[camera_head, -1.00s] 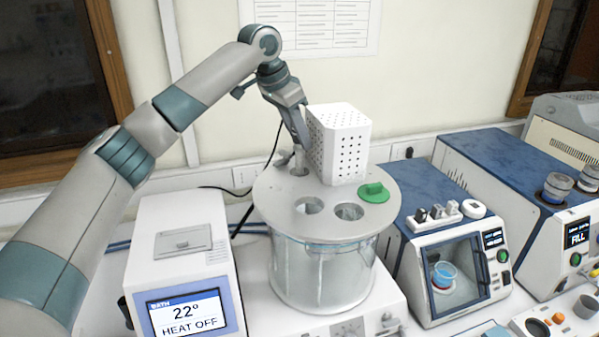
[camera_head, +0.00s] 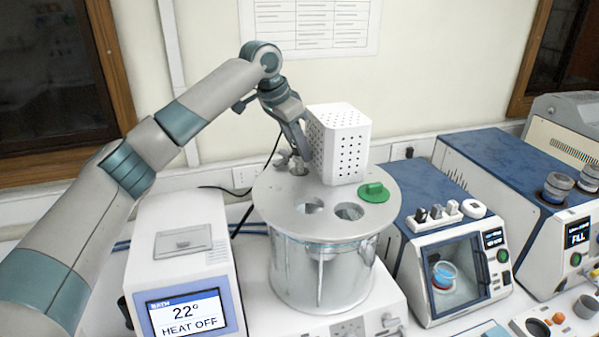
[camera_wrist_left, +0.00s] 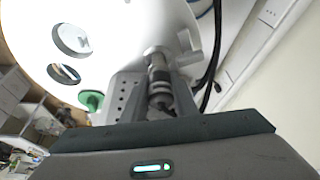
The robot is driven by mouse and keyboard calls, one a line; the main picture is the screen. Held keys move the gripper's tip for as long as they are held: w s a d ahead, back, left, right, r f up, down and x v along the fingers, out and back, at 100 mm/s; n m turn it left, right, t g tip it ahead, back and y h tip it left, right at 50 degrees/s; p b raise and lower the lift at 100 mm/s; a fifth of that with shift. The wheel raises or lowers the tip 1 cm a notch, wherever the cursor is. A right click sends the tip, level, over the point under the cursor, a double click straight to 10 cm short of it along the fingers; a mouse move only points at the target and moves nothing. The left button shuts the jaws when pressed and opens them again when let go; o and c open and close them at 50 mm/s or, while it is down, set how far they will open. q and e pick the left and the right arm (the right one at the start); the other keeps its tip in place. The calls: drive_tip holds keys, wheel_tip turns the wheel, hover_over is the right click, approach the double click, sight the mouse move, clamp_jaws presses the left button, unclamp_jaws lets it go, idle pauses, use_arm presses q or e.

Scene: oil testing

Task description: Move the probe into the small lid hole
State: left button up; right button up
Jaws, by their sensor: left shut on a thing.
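The round pale lid (camera_head: 283,213) covers the glass bath (camera_head: 290,275). My left gripper (camera_head: 298,160) is over the back-left part of the lid, shut on the probe. The probe (camera_wrist_left: 158,68) shows in the left wrist view as a metal and dark cylinder between the fingers. Its metal end is at the lid (camera_wrist_left: 105,30), close to the lid's rim. The gripper and probe cover the small hole there, so I cannot tell how deep the probe sits. My right gripper is not in view.
A white perforated box (camera_head: 340,145) stands on the lid just right of the gripper. Two larger open holes and a green plug (camera_head: 374,192) are at the lid's front. A heater display (camera_head: 185,315) is at left. Blue-topped instruments (camera_head: 450,270) stand at right.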

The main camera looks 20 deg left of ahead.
sight(297, 154)
use_arm(q)
drive_tip(key=shift+f, duration=0.35)
drive_tip(key=shift+f, duration=1.3)
idle(1.8)
drive_tip(key=o, duration=0.9)
drive_tip(key=shift+c, duration=0.2)
drive_tip(key=shift+r, duration=0.15)
